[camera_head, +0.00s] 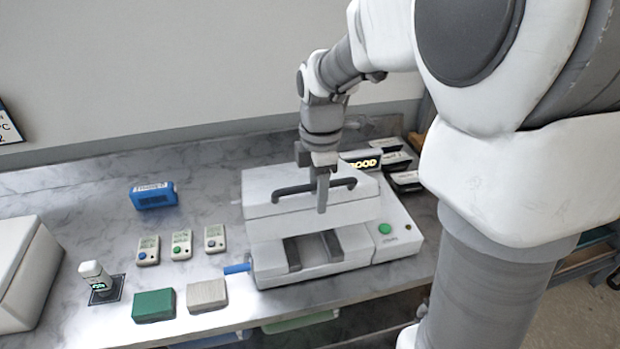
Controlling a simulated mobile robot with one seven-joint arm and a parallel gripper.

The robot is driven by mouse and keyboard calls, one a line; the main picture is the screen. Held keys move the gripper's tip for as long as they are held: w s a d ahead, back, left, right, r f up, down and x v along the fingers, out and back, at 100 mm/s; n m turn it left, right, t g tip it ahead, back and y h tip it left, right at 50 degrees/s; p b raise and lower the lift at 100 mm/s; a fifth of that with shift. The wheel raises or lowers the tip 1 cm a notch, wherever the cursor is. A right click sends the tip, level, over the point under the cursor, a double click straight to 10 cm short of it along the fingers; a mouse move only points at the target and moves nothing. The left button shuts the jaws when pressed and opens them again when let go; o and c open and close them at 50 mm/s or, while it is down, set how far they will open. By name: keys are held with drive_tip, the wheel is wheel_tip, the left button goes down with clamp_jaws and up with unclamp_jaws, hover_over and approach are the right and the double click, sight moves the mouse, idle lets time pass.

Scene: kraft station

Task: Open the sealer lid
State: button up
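The sealer is a white box-shaped machine with a green button on its right side. Its lid (275,216) has a dark grey bar handle (287,191) on top. Below the lid's front edge, the base (311,249) shows with two dark strips on it; I cannot tell how far the lid is raised. My gripper (322,190) points down at the middle of the handle, with one finger in front of the bar. The other finger is hidden, so I cannot tell whether the gripper is shut on the handle.
A blue box (153,196), several small devices (181,245), a green block (153,305) and a beige block (207,296) lie left of the sealer. A white box (25,270) stands at far left. Dark-based items (405,180) sit behind right. A blue bar (236,268) sticks out left.

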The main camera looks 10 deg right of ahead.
drive_tip(key=shift+r, duration=0.1)
drive_tip(key=shift+w+r+p, duration=0.3)
drive_tip(key=shift+r+p, duration=0.7)
drive_tip(key=shift+r, duration=0.2)
drive_tip(key=shift+w+r+p, duration=0.35)
drive_tip(key=shift+r+p, duration=0.7)
drive_tip(key=shift+r, duration=0.2)
drive_tip(key=shift+w+r+p, duration=0.3)
drive_tip(key=shift+r+p, duration=0.7)
drive_tip(key=shift+r, duration=0.2)
drive_tip(key=w+r, duration=0.3)
drive_tip(key=r, duration=0.9)
drive_tip(key=shift+f, duration=0.1)
drive_tip(key=s+f+m+t+b, duration=0.2)
drive_tip(key=s+f+m, duration=0.3)
drive_tip(key=s+m, duration=0.4)
drive_tip(key=s+f+m+t+b, duration=0.3)
drive_tip(key=s+f+m+b, duration=0.2)
drive_tip(key=s+m, duration=0.4)
drive_tip(key=s+f, duration=0.1)
drive_tip(key=s, duration=0.2)
drive_tip(key=shift+s+f, duration=0.15)
drive_tip(key=shift+s, duration=0.25)
